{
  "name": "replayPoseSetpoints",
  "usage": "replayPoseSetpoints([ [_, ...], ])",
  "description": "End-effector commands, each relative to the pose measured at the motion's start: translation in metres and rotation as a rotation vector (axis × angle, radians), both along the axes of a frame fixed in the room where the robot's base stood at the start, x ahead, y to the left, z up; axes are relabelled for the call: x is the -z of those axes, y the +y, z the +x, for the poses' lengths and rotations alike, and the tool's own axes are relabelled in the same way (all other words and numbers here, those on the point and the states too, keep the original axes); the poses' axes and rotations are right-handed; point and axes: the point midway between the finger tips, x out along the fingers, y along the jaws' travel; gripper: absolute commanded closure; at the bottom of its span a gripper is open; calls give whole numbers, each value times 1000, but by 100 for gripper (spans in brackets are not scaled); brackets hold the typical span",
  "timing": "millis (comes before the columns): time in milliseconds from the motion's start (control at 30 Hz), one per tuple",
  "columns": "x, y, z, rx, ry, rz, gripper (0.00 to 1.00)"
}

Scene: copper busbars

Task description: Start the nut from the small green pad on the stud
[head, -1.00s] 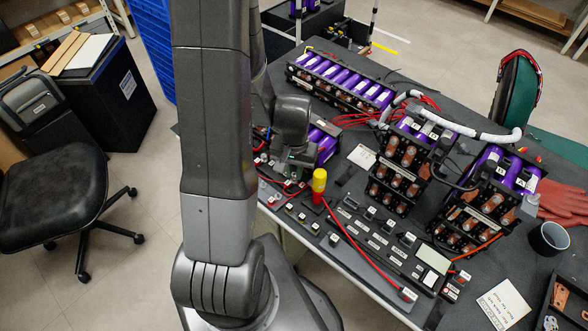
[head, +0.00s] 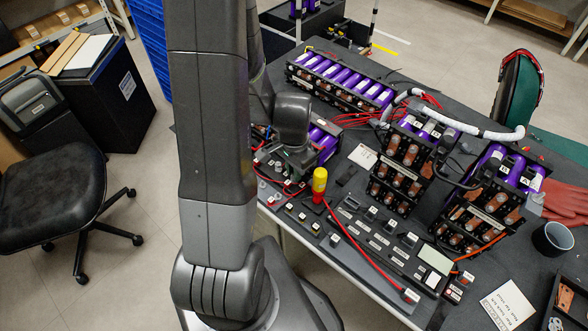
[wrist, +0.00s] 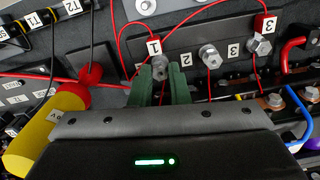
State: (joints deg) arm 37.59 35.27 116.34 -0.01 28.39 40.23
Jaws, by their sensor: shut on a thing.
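In the wrist view my gripper (wrist: 161,78) has two green fingers closed on a small grey metal nut (wrist: 160,66). The nut is at the position labelled 1 on a dark panel (wrist: 180,40). The fingers hide much of this spot, so I cannot tell whether the nut touches or sits over a stud. Grey metal hardware stands at position 2 (wrist: 209,56) and position 3 (wrist: 259,46), to the right. In the head view my gripper is low over the table, left of the purple battery pack, its tips mostly hidden. I cannot make out the small green pad.
A yellow cylinder with a red end (wrist: 45,125) lies close to the left of my gripper; it stands upright in the head view (head: 319,184). Thin red wires run around the panel. Copper terminals (wrist: 275,100) and a blue cable are at right. Battery packs (head: 340,80) crowd the table.

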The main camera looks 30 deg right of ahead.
Motion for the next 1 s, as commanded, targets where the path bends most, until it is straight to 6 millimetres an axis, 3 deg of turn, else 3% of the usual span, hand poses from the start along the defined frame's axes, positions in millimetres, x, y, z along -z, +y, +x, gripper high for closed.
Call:
replayPoseSetpoints([
  [400,4,0,0,441,1,1,100],
  [767,4,1,-1,517,2,2,100],
  [800,4,1,-1,517,2,2,79],
  [1000,3,0,0,515,1,1,77],
])
